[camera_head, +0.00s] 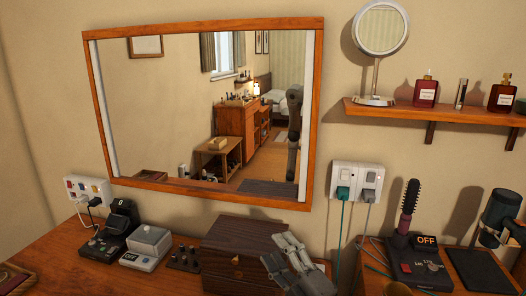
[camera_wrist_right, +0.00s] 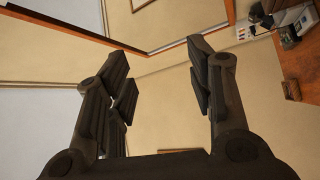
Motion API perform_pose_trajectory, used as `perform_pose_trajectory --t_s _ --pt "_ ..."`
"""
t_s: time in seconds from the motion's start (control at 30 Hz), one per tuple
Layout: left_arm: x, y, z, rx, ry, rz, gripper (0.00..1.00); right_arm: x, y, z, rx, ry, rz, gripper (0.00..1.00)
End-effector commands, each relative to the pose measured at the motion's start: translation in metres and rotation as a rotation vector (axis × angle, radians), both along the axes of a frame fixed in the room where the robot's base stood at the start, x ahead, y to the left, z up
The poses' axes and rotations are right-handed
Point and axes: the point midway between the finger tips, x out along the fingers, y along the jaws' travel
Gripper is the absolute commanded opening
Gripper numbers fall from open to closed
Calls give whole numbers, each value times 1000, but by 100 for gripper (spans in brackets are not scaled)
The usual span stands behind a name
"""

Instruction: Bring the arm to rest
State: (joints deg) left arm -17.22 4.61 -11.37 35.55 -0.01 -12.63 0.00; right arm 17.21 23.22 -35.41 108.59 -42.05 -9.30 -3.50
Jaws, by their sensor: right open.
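My right gripper (camera_head: 286,255) shows at the bottom middle of the head view, in front of the right side of a dark wooden box (camera_head: 236,245). In the right wrist view my right gripper (camera_wrist_right: 165,85) has its two fingers spread wide apart, with nothing between them. Beyond the fingers are the beige wall and the mirror frame. I cannot tell whether the gripper touches the box in the head view. My left gripper is in neither view.
A wooden-framed mirror (camera_head: 200,60) hangs behind the dresser (camera_head: 60,262). Left of the box are a black device (camera_head: 113,232) and a grey device (camera_head: 147,246). To the right are outlets (camera_head: 356,180), a hairbrush (camera_head: 409,205) on a base marked OFF, and a shelf (camera_head: 435,112) with bottles.

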Motion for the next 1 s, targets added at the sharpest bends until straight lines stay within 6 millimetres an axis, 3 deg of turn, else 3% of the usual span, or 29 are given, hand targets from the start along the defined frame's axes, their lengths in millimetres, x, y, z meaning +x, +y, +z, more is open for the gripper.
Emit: perform_pose_trajectory --t_s 0.17,0.27,0.43,0.5,0.63,0.9,0.97,1.0 --pt "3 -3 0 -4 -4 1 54 -17 -62 -55 264 337 -251 49" --pt "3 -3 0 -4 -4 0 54 -39 -94 -96 383 541 -388 49" --pt "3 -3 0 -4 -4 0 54 -106 -137 -171 543 907 -607 49" --pt "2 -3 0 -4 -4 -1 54 -141 -148 -197 587 1051 -685 49" --pt "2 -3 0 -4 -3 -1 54 -200 -160 -229 638 1270 -797 49" --pt "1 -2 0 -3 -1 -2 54 -304 -167 -259 679 1607 -955 49" --pt "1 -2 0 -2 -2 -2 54 -325 -167 -261 681 1673 -982 49" --pt "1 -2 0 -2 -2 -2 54 -321 -166 -271 678 1675 -984 49"
